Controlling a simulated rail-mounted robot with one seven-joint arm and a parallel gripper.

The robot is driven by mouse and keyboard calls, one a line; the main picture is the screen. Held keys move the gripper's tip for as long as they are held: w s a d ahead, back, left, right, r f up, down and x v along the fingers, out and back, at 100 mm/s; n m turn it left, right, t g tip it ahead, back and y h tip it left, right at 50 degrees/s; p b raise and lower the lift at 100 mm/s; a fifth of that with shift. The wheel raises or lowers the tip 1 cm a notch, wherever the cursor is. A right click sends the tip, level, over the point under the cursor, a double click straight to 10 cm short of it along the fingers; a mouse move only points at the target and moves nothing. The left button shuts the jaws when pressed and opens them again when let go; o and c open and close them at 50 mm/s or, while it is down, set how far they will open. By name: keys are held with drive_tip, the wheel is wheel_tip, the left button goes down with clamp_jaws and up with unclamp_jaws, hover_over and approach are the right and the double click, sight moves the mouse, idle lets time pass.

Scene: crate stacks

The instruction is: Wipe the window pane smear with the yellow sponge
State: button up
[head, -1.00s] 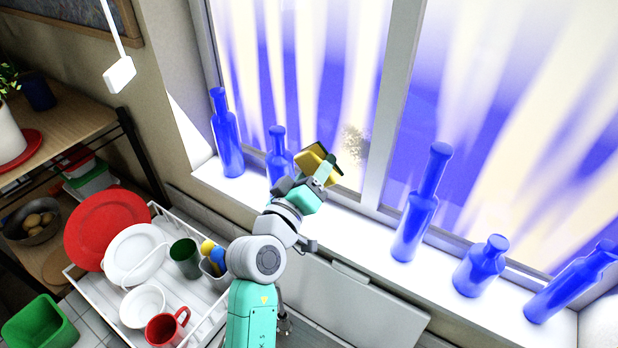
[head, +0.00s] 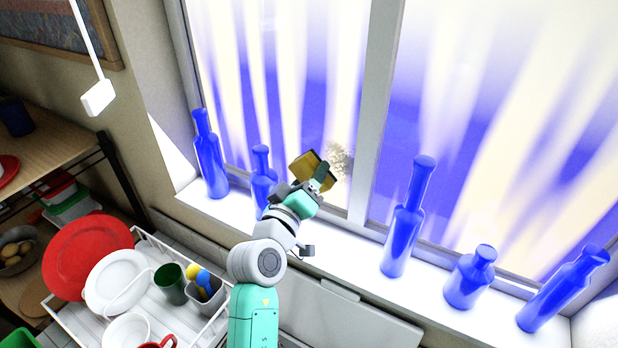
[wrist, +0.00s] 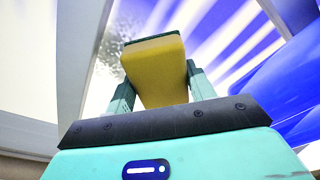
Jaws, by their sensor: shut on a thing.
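The yellow sponge (head: 304,168) with a dark green side is held in my gripper (head: 322,180) near the left window pane (head: 300,70). In the wrist view the sponge (wrist: 158,75) sits between the two fingers of my gripper (wrist: 158,85). The smear (head: 338,158) is a pale brown speckled patch low on that pane, just right of the sponge. It also shows in the wrist view (wrist: 122,50), beyond and left of the sponge, partly hidden by it. I cannot tell whether the sponge touches the glass.
Blue bottles stand on the white sill: one (head: 210,155) at the far left, one (head: 263,180) close left of my gripper, one (head: 405,225) right of the window post (head: 375,100), others farther right. A dish rack (head: 75,320) with dishes stands lower left.

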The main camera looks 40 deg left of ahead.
sight(325, 186)
drive_tip(key=shift+b+x, duration=0.45)
drive_tip(key=shift+x, duration=0.5)
drive_tip(key=shift+d+f, duration=0.1)
drive_tip(key=shift+w+d+p, duration=0.25)
drive_tip(key=shift+d+p, duration=0.7)
drive_tip(key=shift+d, duration=0.35)
drive_tip(key=shift+w+d, duration=0.1)
drive_tip(key=shift+d, duration=0.35)
drive_tip(key=shift+w+d+p, duration=0.2)
drive_tip(key=shift+d+p, duration=0.35)
drive_tip(key=shift+d, duration=0.1)
drive_tip(key=shift+w+d+p, duration=0.2)
drive_tip(key=shift+d+p, duration=0.35)
drive_tip(key=shift+d, duration=0.15)
drive_tip(key=shift+w+d, duration=0.1)
drive_tip(key=shift+d, duration=0.25)
